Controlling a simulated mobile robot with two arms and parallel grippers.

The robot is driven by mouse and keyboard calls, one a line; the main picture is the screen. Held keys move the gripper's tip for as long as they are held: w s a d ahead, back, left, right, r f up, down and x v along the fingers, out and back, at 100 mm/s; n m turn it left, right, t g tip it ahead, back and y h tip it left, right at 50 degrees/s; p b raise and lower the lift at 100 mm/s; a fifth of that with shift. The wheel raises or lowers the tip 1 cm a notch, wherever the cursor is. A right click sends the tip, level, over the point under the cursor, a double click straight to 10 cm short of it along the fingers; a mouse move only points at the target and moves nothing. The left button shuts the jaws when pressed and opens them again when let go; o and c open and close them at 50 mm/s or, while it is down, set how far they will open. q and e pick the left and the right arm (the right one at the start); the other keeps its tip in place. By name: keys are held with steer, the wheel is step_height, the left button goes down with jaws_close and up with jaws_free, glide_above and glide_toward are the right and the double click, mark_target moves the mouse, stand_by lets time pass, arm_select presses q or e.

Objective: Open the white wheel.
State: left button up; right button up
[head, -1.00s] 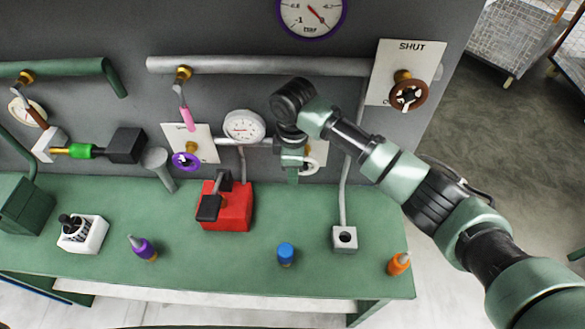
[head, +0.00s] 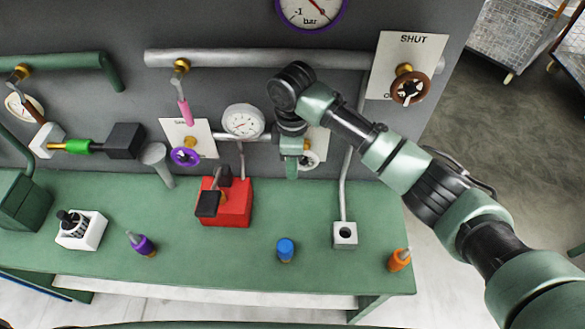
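The white wheel (head: 311,161) is on the grey panel in the head view, in front of a pale plate (head: 318,141). My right gripper (head: 292,170) points down at the left side of the wheel and covers part of it. I cannot tell whether it touches the wheel. Its fingers are seen from behind and overlap, so their opening does not show. My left gripper is not in view.
A brown wheel (head: 410,89) is at upper right, and a purple wheel (head: 185,157) is to the left. A round gauge (head: 243,121) is close left of my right gripper.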

step_height(320, 180, up, 5)
steer(key=shift+w+f+b, duration=0.1)
steer(key=shift+b, duration=0.7)
steer(key=shift+r, duration=0.35)
